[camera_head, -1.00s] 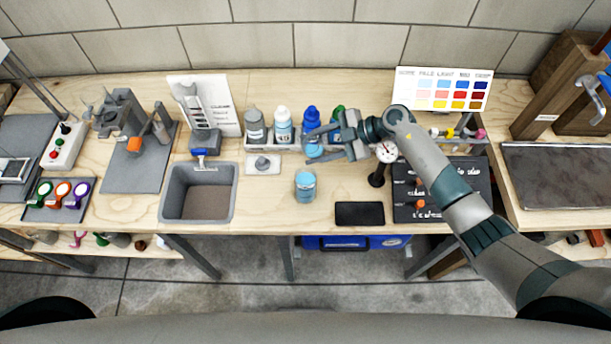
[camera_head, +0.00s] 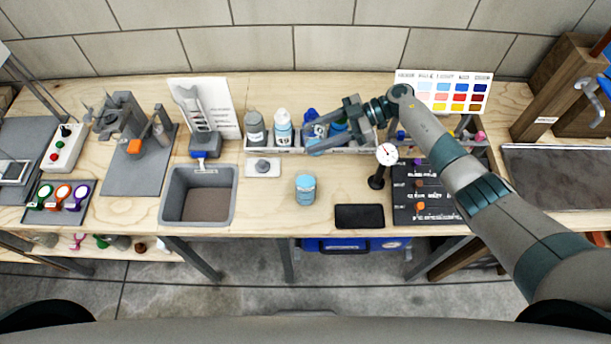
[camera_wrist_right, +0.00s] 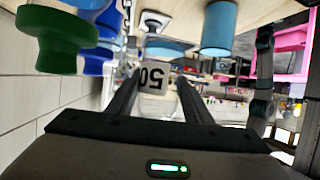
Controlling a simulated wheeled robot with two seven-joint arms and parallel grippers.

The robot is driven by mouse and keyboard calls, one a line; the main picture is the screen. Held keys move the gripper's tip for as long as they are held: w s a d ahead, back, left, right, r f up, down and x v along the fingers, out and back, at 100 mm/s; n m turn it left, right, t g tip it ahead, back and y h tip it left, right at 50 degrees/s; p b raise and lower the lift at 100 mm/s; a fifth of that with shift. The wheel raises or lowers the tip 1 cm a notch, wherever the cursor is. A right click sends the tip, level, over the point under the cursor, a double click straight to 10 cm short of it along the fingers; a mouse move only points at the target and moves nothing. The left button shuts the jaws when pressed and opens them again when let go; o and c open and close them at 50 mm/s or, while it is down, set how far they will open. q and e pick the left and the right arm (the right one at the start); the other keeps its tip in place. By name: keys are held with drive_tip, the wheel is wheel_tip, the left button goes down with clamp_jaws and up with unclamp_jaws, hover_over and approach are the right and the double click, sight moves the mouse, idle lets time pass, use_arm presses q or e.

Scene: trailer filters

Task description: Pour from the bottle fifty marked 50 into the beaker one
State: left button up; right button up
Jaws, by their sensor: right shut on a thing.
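The bottle fifty (camera_wrist_right: 155,77) shows in the right wrist view with its "50" label upside down, between my right gripper's (camera_wrist_right: 161,82) two fingers. The beaker one (camera_head: 305,190), light blue, stands upright on the bench in front. My left gripper is not in view.
Beside the held bottle in the rack stand a grey bottle (camera_head: 255,128), a white bottle (camera_head: 283,132) and blue ones. A grey basin (camera_head: 165,195) is at left. A black pad (camera_head: 359,216) and a dial gauge (camera_head: 386,154) are right of the beaker.

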sight(317, 123)
drive_tip(key=shift+r, duration=0.1)
idle(0.3)
wheel_tip(317, 123, up, 3)
drive_tip(key=shift+f+p, duration=0.2)
drive_tip(key=shift+p, duration=1.05)
drive_tip(key=shift+r+p, duration=0.3)
drive_tip(key=shift+r, duration=0.9)
